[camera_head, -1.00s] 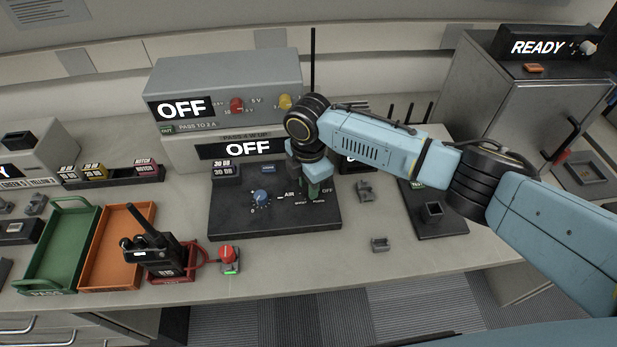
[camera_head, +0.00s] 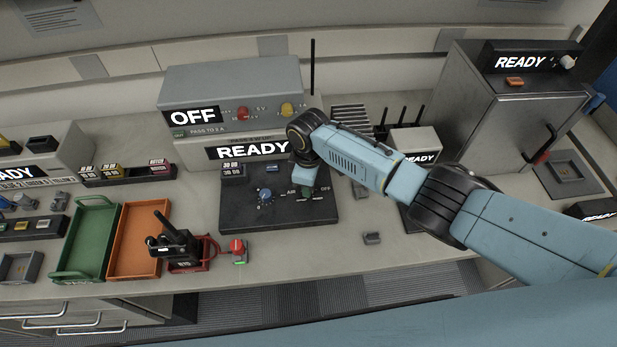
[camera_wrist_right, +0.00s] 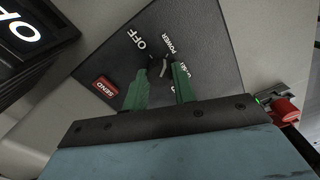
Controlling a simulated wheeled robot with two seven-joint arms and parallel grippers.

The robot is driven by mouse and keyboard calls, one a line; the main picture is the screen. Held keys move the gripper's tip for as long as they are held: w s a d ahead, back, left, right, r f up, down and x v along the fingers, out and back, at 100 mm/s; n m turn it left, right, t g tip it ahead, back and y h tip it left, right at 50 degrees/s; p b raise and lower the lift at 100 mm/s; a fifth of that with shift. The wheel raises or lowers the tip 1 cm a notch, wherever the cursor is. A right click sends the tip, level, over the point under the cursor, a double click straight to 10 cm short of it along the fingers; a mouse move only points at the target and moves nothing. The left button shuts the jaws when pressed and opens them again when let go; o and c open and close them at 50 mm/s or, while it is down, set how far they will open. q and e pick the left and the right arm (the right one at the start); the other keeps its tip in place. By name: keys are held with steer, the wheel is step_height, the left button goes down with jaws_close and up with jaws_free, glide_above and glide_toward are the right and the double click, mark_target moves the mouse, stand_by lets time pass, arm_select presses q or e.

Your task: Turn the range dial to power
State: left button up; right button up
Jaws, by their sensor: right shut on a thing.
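My right gripper (camera_head: 305,190) points down at the black test panel (camera_head: 240,217), at the right-hand dial. In the right wrist view its green fingers (camera_wrist_right: 160,80) are shut on that small dark dial (camera_wrist_right: 156,65), one finger on each side. The labels OFF, POWER and a partly hidden one stand around the dial. The fingers cover part of it, and I cannot tell for certain which label it points to. A blue dial (camera_head: 265,197) stands on the same panel to the left. The display (camera_head: 252,150) behind reads READY. My left gripper is not in view.
The grey box (camera_head: 232,85) behind shows OFF. Green (camera_head: 68,275) and orange (camera_head: 120,268) trays are at left. A red SEND button (camera_wrist_right: 106,85) is close to one finger.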

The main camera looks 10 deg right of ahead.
steer(key=shift+m, duration=0.5)
steer(key=o, duration=1)
steer(key=shift+r+p, duration=0.15)
steer(key=shift+p, duration=0.15)
step_height(320, 180, up, 13)
steer(key=p, duration=0.2)
